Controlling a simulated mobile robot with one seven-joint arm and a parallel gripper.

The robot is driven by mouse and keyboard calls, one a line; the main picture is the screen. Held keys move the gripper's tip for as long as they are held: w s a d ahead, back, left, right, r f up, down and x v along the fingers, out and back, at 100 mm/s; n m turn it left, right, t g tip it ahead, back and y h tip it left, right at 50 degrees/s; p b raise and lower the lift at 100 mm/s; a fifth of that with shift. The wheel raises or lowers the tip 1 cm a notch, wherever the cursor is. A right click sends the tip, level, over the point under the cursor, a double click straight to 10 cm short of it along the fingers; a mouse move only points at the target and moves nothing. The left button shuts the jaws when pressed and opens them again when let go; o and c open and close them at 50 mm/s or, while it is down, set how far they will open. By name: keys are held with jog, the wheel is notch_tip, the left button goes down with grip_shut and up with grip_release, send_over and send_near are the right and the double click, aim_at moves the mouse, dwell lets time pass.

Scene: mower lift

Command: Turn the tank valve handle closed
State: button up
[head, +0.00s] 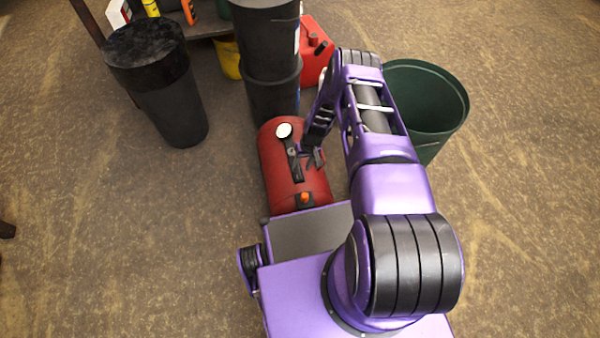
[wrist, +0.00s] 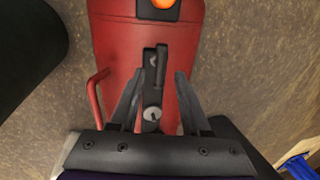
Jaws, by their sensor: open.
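A red tank (head: 312,183) lies on the floor in front of my base, and it fills the middle of the wrist view (wrist: 120,50). A black valve handle (wrist: 161,64) stands on a dark plate on top of the tank, pointing along the tank's length. A round grey metal piece (wrist: 152,113) sits at the near end of that plate. My gripper (wrist: 159,76) is open, with one finger on each side of the handle in the picture. I cannot tell whether either finger touches it. In the head view my gripper (head: 314,160) is just right of the tank's top fittings.
An orange knob (head: 304,197) is on the tank's near end. A white-faced gauge (head: 283,130) is at its far end. Black bins (head: 170,100) stand behind left, a green bin (head: 440,100) right, and a red can (head: 316,50) behind. Floor at left is clear.

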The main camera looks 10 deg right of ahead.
aim_at(299, 172)
jog(key=shift+a+f+b, duration=0.15)
jog(key=shift+a+f, duration=0.05)
jog(key=shift+f, duration=0.8)
jog(key=shift+a+f+b, duration=0.15)
jog(key=shift+f, duration=0.8)
grip_shut()
